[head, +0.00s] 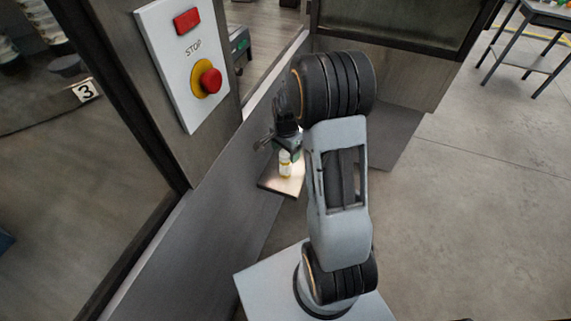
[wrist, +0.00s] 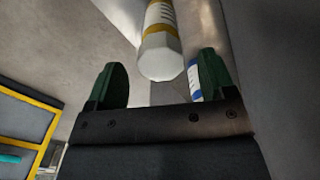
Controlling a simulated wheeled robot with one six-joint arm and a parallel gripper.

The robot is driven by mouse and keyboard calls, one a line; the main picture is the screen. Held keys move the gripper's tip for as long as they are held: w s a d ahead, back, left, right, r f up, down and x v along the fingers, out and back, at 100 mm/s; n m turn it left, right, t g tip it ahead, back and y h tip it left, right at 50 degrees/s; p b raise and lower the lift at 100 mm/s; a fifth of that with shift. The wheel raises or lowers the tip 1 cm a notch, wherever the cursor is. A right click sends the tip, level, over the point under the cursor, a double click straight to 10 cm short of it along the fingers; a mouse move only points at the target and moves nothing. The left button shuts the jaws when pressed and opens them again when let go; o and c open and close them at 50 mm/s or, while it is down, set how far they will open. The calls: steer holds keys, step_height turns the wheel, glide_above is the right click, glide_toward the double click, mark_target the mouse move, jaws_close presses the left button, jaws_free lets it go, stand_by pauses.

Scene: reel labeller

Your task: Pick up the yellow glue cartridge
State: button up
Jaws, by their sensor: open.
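The yellow glue cartridge (wrist: 160,45), white with a yellow band and a faceted white end, shows at the top middle of the wrist view. My gripper (wrist: 165,75) is open, with one green finger on each side of the line to the cartridge's near end. I see no contact between the fingers and the cartridge. In the head view a small white-and-yellow cartridge (head: 285,164) stands on a small shelf (head: 284,187), just below my gripper (head: 268,143). My arm hides part of this area.
A white item with a blue band (wrist: 193,78) shows partly behind the right finger in the wrist view. A panel with a red stop button (head: 210,81) is on the machine at the left. A dark table (head: 540,14) stands at the far right, with open floor before it.

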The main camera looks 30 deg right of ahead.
mark_target(285, 164)
steer(key=shift+f, duration=2.1)
steer(key=shift+a, duration=0.1)
steer(key=shift+c, duration=0.4)
steer(key=c, duration=1)
steer(key=shift+r, duration=0.1)
steer(key=shift+c, duration=0.2)
